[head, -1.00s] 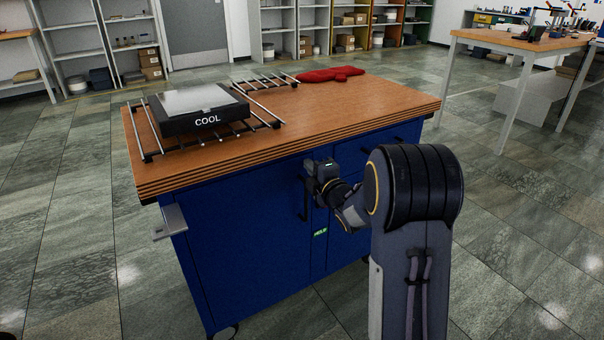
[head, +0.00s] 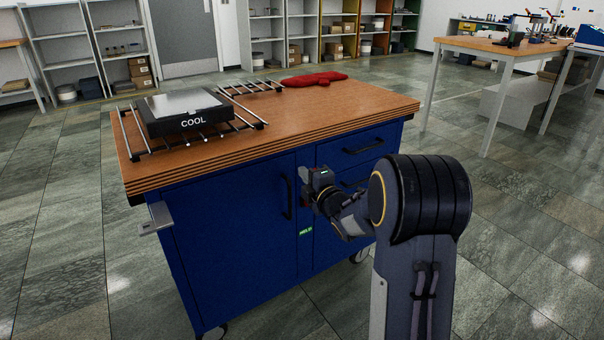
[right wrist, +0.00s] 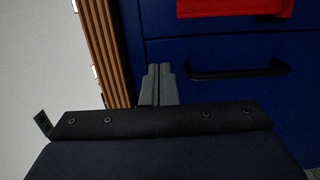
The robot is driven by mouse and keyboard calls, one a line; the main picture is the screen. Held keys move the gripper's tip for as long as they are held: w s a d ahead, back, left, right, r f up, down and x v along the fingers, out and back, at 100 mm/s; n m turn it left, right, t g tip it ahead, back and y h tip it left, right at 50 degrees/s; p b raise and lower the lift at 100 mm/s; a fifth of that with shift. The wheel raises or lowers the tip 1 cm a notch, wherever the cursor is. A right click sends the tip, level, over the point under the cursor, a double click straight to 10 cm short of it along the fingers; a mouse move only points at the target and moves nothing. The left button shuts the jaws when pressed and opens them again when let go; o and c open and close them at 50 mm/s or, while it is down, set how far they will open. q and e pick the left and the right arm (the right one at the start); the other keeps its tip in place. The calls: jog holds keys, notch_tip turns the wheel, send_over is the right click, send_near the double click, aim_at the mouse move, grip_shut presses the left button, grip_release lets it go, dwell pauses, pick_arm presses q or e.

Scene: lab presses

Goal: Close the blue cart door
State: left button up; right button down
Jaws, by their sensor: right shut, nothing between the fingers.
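The blue cart (head: 190,290) stands in the middle of the head view under a thick wooden top. Its blue door (head: 235,235) fills the left of the front and has a dark upright handle (head: 288,197). The door looks flush or nearly flush with the front; a small gap cannot be ruled out. My right gripper (head: 307,190) is shut and empty in front of the cart, just right of the door handle. In the right wrist view its fingers (right wrist: 160,84) are together, near a blue panel with a dark handle (right wrist: 238,72). Contact cannot be told. My left gripper is not in view.
Drawers (head: 350,150) with dark handles are right of the door. A black COOL device (head: 185,112), metal racks (head: 250,87) and a red cloth-like item (head: 314,79) lie on top. A red patch (right wrist: 235,8) shows in the wrist view. Floor around the cart is clear.

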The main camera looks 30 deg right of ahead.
jog(key=s+p, duration=0.1)
jog(key=s, duration=0.7)
jog(key=shift+s, duration=0.15)
jog(key=s+a+f+m+g+y+p, duration=0.1)
jog(key=s+a+f+m+g+y, duration=0.15)
jog(key=s+a+m+g, duration=0.65)
jog(key=s+a+f+m+g+y+p, duration=0.1)
jog(key=s+a+m+g+y, duration=0.2)
jog(key=s+a+m, duration=1.2)
jog(key=s+d+r+n+p, duration=0.1)
jog(key=s+r+n+p, duration=0.1)
jog(key=r+p, duration=1.3)
jog(key=s+d+r+n+p, duration=0.1)
jog(key=d+r+n+p, duration=0.1)
jog(key=r+p, duration=1.4)
jog(key=shift+s+d+n, duration=0.2)
jog(key=shift+s+n, duration=0.15)
jog(key=shift+n, duration=0.35)
